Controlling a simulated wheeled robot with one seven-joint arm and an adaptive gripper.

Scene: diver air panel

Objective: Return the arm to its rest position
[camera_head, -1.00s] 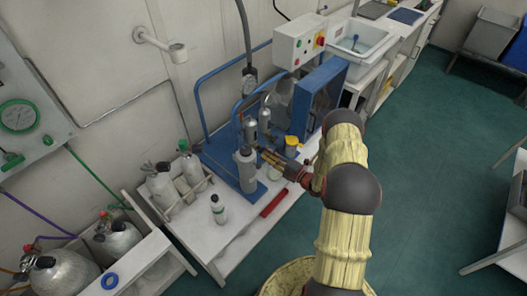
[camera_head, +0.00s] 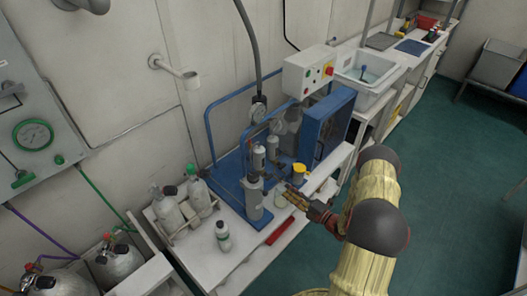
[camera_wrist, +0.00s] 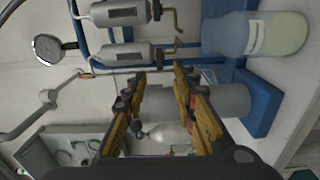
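My arm (camera_head: 375,228), yellow-sleeved with dark round joints, reaches from the lower right over the white bench. My gripper (camera_head: 297,197) is in front of the blue compressor frame (camera_head: 228,172), beside a grey cylinder (camera_head: 253,200). In the wrist view my gripper (camera_wrist: 160,75) has its two yellow-and-black fingers apart, with nothing held between them. The grey cylinder (camera_wrist: 232,101) shows behind and to the right of the fingers. I cannot tell the exact gap between gripper and cylinder.
A yellow-capped container (camera_head: 299,172), a small bottle (camera_head: 222,236) and a red bar (camera_head: 281,230) are on the bench. Two bottles stand in a rack (camera_head: 181,234) at the left. A control box (camera_head: 308,72) is above. Green floor (camera_head: 450,170) is open at the right.

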